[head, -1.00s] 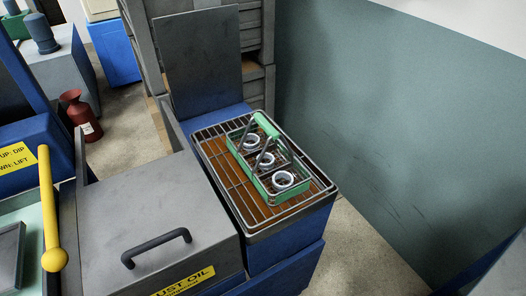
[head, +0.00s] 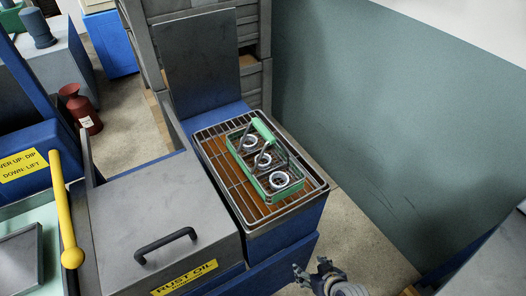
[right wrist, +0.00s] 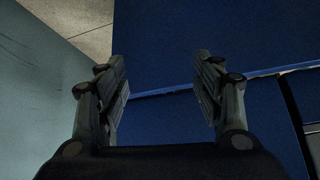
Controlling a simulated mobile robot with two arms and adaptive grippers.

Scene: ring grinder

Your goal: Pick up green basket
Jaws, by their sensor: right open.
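The green basket (head: 267,184) sits on a wire rack (head: 229,187) over a brown drip tray, on top of a blue stand. It holds three pale rings and has a raised handle with a green grip (head: 263,131). My right gripper (head: 312,268) is low at the bottom of the head view, in front of the stand and below the rack, apart from the basket. In the right wrist view the right gripper (right wrist: 161,72) is open and empty, facing the blue side of the stand (right wrist: 165,117). The left gripper is not in view.
A grey box lid with a black handle (head: 165,244) and a "RUST OIL" label stands left of the rack. A yellow lever (head: 64,205) is at the far left. A grey panel (head: 197,67) rises behind the rack. A green wall (head: 390,130) stands to the right, with bare floor between.

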